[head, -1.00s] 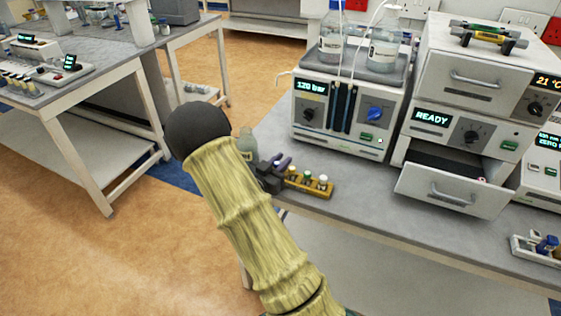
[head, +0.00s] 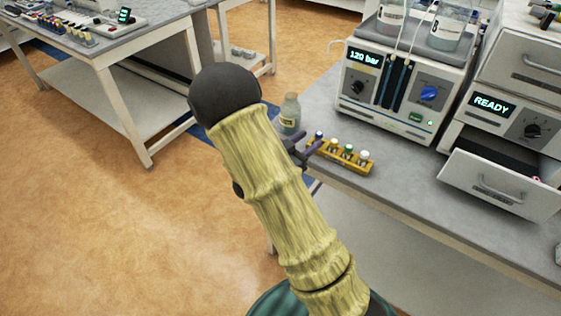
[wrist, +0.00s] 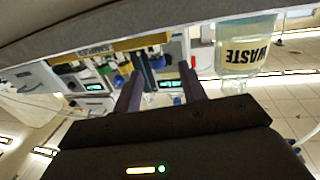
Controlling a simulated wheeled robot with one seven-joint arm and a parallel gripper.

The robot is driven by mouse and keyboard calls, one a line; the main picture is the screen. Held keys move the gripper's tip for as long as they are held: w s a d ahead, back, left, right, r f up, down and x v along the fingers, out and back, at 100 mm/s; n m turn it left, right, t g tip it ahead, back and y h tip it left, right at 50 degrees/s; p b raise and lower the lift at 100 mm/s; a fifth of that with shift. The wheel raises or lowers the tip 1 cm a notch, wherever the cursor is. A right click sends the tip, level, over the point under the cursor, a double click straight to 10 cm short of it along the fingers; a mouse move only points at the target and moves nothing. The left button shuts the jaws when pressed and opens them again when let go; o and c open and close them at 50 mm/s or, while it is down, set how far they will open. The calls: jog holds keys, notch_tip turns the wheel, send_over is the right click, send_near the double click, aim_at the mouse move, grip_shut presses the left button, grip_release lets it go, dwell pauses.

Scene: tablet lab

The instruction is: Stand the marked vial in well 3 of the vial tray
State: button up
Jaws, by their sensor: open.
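The vial tray (head: 352,166) is a narrow yellow rack near the front edge of the bench. I cannot tell which vial is marked, and no well numbers are readable. My gripper (head: 308,150) is at the tray's left end, partly hidden by my arm. In the wrist view, which is upside down, my gripper's fingers (wrist: 160,78) are apart with nothing clearly held. The tray (wrist: 140,43) lies beyond them.
A waste bottle (head: 290,115) stands behind my gripper, left of the tray; its label shows in the wrist view (wrist: 245,55). A pump unit (head: 405,95) with bottles on top stands behind the tray. An open drawer (head: 498,185) juts out at the right.

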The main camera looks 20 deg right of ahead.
jog(key=v, duration=1)
jog(key=shift+a+b, duration=0.25)
jog(key=shift+b, duration=0.15)
